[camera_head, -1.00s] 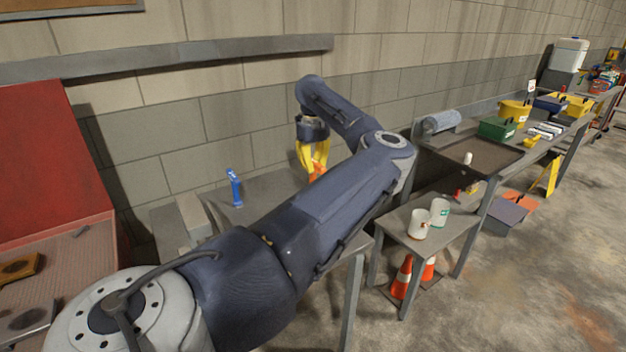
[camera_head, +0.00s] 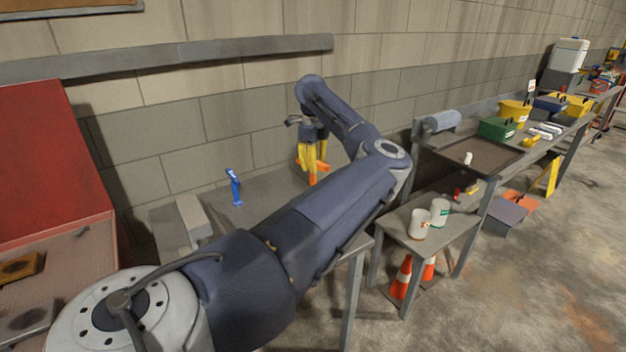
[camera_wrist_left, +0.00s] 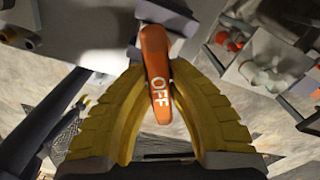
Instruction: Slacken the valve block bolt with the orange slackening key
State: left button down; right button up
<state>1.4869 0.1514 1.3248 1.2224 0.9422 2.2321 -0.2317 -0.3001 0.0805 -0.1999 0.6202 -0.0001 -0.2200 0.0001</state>
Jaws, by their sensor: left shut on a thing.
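The orange slackening key (camera_wrist_left: 156,72) is between the yellow fingers of my left gripper (camera_head: 312,165), which is shut on it. White letters on it read OFF in the left wrist view. In the head view the orange key (camera_head: 314,180) shows below the fingertips, over the back right of the grey table. Whether it touches anything is hidden. A blue tool (camera_head: 234,188) stands on that table to the left of the gripper, leaning slightly. I cannot make out the valve block bolt. My right gripper is not in view.
The grey table (camera_head: 265,190) has free room between the blue tool and the gripper. A grey block (camera_head: 193,215) stands at its left, near a red cabinet (camera_head: 50,160). A block wall is behind.

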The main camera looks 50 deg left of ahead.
pick_arm(q)
jog(key=n, duration=0.5)
jog(key=shift+n, duration=0.4)
jog(key=n, duration=0.6)
jog(key=shift+r, duration=0.1)
jog(key=m, duration=0.3)
jog(key=shift+m, duration=0.3)
jog(key=m, duration=0.4)
jog(key=shift+m, duration=0.3)
jog(key=m, duration=0.9)
